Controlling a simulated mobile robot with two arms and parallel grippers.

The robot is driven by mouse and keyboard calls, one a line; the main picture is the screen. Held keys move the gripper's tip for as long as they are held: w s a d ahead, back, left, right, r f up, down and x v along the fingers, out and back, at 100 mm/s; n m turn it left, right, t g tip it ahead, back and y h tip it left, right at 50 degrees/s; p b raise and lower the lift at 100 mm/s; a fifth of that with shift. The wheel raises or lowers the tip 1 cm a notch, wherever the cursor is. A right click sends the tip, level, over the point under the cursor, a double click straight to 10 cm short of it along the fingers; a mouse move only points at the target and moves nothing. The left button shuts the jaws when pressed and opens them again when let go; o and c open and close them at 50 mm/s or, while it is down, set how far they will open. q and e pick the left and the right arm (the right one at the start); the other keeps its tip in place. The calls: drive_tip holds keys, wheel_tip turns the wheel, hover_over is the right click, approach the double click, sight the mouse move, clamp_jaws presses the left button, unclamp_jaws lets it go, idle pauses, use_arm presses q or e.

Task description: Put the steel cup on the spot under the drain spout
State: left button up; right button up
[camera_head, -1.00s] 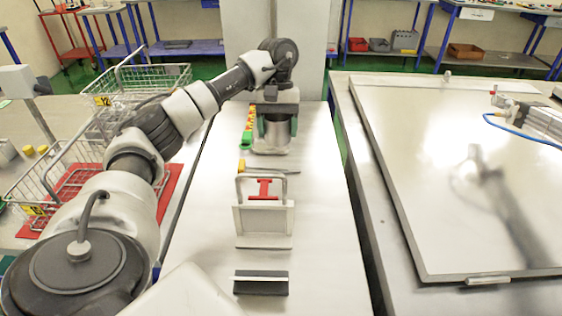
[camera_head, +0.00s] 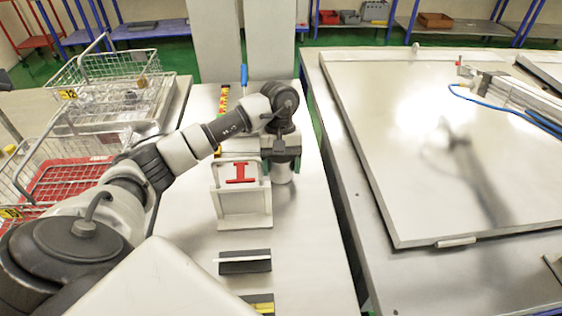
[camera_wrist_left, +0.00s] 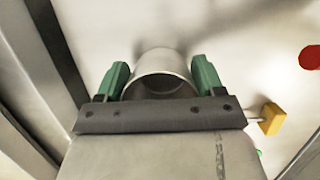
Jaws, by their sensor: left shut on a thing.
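The steel cup (camera_head: 282,174) is a plain grey cylinder. It is in my left gripper (camera_head: 282,163), over the narrow steel bench (camera_head: 310,260), just right of the white stand. I cannot tell whether it touches the bench. In the left wrist view the cup's round rim (camera_wrist_left: 163,55) sits between the green fingers of the left gripper (camera_wrist_left: 161,78), which are shut on it. I cannot make out the drain spout or the spot under it. My right gripper is not in view.
The white stand (camera_head: 243,203) with a red I-shaped part (camera_head: 241,173) is close left of the cup. A dark block (camera_head: 245,262) lies nearer. Wire baskets (camera_head: 105,82) stand left. A large lidded table (camera_head: 400,130) is right, across a gap.

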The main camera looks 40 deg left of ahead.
use_arm(q)
drive_tip(key=shift+f+b, duration=0.2)
drive_tip(key=shift+b, duration=0.1)
drive_tip(key=o, duration=1)
drive_tip(key=shift+r, duration=0.1)
drive_tip(key=shift+c, duration=0.2)
